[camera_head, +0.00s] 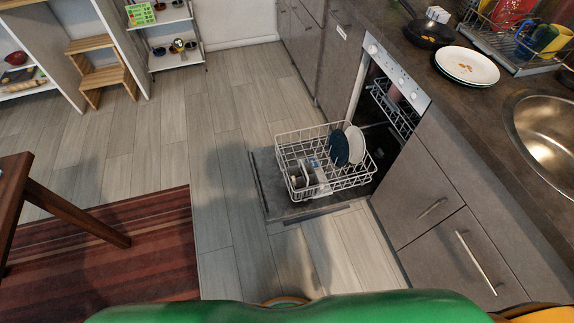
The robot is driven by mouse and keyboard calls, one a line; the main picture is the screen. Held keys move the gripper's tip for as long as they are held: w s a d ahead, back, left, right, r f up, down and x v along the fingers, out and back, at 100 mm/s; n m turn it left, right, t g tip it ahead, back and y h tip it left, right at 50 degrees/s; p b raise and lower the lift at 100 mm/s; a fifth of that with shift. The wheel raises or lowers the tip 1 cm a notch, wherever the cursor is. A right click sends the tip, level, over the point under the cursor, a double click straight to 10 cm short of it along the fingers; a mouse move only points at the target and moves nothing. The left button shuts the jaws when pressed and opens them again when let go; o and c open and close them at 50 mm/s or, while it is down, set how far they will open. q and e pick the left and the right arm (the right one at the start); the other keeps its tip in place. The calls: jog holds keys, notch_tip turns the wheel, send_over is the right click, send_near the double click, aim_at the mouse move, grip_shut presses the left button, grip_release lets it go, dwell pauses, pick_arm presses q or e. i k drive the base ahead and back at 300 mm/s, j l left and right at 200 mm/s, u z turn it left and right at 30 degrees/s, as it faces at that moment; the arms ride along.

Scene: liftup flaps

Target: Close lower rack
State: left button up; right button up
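The dishwasher (419,97) is built into the counter on the right, and its door (262,182) is folded down flat above the floor. The white wire lower rack (347,184) is pulled out over the door. In it stand a dark blue plate (338,148) and a white plate (355,145), with a cutlery basket (316,178) at the front. An upper rack (391,109) sits inside the dishwasher. Neither of my grippers shows in this view.
Grey cabinets with drawers (436,205) stand right of the dishwasher. A counter with a sink (548,130) and white plate (467,64) runs along the right. A wooden table leg (70,211) and striped rug (140,250) are at left. Floor (217,200) left of the door is clear.

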aim_at(285, 142)
jog(key=i+j+z, duration=0.35)
jog(key=j, duration=0.3)
jog(key=i+j+z, duration=0.2)
jog(key=j, duration=0.15)
